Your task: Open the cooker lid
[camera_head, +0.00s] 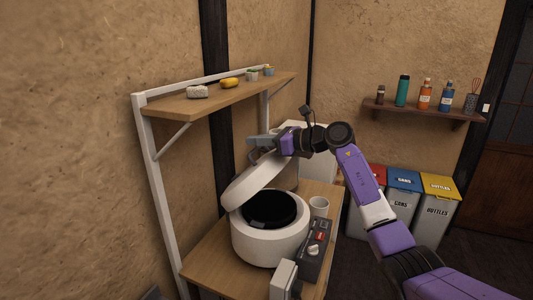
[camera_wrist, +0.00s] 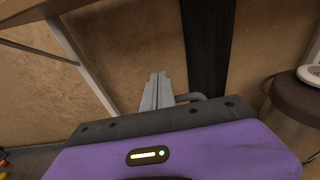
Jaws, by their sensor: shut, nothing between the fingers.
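The white round cooker (camera_head: 270,240) stands on a wooden table, its dark inner pot (camera_head: 268,210) exposed. Its white lid (camera_head: 256,180) is raised and tilted up at the back left. My gripper (camera_head: 258,140) is above the lid's upper end, in front of the wall. In the wrist view its two grey fingers (camera_wrist: 158,90) are together with nothing between them. In the head view the fingertips are small, so I cannot tell whether they touch the lid.
A wooden wall shelf (camera_head: 215,98) holds small items just left of my gripper. A white mug (camera_head: 319,207) and a dark box with buttons (camera_head: 314,250) stand right of the cooker. The table (camera_head: 208,255) has bare wood at its left. Labelled bins (camera_head: 403,205) stand beyond.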

